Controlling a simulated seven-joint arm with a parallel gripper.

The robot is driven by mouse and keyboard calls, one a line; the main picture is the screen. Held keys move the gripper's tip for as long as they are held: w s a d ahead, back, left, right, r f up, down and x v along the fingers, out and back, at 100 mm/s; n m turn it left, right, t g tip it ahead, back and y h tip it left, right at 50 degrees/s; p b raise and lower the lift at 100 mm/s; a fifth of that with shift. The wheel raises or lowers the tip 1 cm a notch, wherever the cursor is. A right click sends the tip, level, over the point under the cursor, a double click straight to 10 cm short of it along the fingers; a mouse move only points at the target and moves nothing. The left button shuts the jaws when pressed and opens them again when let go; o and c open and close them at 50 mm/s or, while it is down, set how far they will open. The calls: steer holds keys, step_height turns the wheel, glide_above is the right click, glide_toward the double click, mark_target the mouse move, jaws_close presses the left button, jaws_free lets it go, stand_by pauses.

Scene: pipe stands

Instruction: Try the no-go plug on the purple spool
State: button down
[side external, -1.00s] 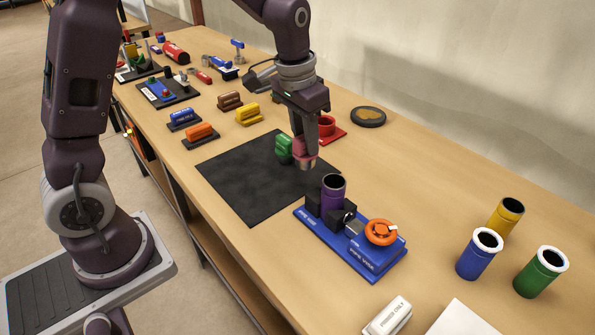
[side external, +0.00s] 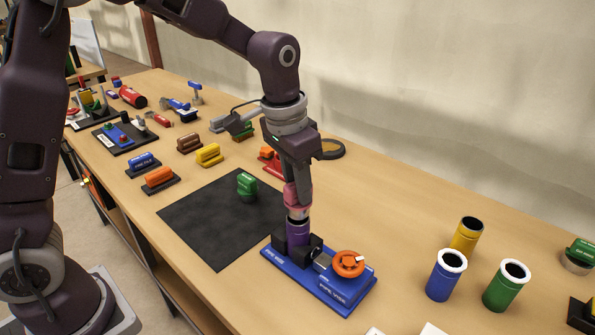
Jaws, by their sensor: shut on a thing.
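The purple spool (side external: 298,235) stands upright in the black jaws of the blue pipe vise (side external: 338,297). My gripper (side external: 297,187) is shut on a pink-red plug (side external: 297,197) with a silver lower end. The plug is upright right over the spool, with its silver end at the spool's mouth. I cannot tell whether the end is inside the bore or only resting at the rim. A green plug (side external: 247,185) stands on the black mat (side external: 215,225) to the left.
An orange handwheel (side external: 349,263) sits on the vise's right side. Yellow (side external: 467,234), blue (side external: 446,275) and green (side external: 506,285) pipes stand to the right. The table between vise and pipes is clear.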

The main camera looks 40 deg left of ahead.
steer(key=shift+f, duration=0.3)
steer(key=shift+f, duration=0.3)
stand_by(0.6)
stand_by(0.7)
steer(key=shift+r, duration=4.05)
